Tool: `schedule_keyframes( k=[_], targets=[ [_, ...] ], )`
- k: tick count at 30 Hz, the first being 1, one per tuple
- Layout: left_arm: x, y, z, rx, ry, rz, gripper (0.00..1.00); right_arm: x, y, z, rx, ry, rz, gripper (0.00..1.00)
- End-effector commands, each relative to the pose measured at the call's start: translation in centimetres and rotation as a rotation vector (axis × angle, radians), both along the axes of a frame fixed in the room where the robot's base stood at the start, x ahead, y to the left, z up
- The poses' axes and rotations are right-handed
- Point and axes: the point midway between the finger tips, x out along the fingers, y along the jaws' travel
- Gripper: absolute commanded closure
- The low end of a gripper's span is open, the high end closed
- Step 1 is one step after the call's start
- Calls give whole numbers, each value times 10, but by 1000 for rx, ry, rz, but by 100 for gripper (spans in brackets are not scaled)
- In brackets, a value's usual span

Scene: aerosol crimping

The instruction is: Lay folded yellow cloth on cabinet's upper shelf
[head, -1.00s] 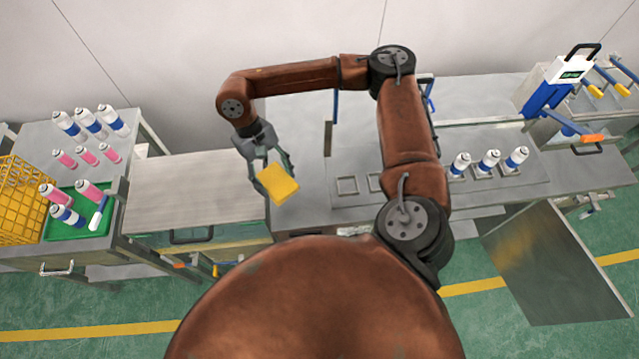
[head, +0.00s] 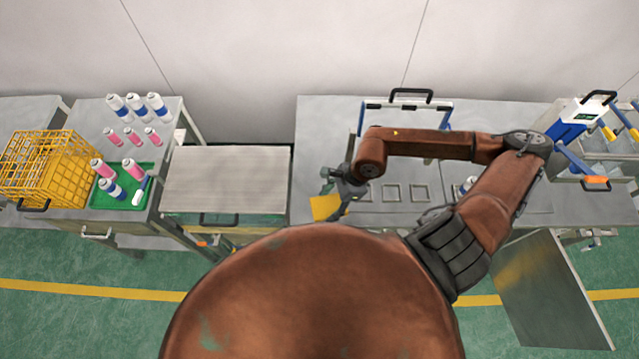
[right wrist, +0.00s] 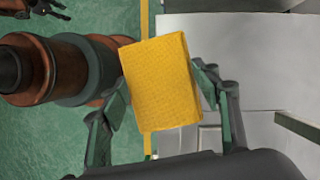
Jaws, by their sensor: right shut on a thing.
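The folded yellow cloth (head: 325,208) is a small thick pad. It is held in my right gripper (head: 338,193), left of the empty square recesses on the bench. In the right wrist view the cloth (right wrist: 162,82) sits between the two green-lined fingers, which press on its sides. A low steel cabinet (head: 225,178) with a dark front handle stands left of the bench. A tilted steel panel, perhaps an open door (head: 548,290), stands at the right front. No cabinet shelf shows clearly. Part of my left gripper (right wrist: 40,6) shows at the top left of the right wrist view.
The left table holds several spray cans (head: 137,105), a green tray (head: 108,197) and a yellow wire basket (head: 58,170). The steel bench (head: 322,130) carries a blue frame with a black handle (head: 410,95). A blue and white device (head: 578,125) stands at the right.

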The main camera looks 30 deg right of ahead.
Motion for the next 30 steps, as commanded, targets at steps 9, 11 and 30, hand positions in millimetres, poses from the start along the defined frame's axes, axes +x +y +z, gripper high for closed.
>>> schedule_keyframes(
  k=[9,11,30],
  targets=[
    [26,-1,17,-2,-33,-6,60,-13,-2,14,1,2,-223,63],
    [28,-1,20,-2,-36,-6,60,-8,-5,12,-1,3,-234,63],
    [13,-1,52,-1,-17,-2,60,98,-57,-69,0,4,-233,63]
  ],
)
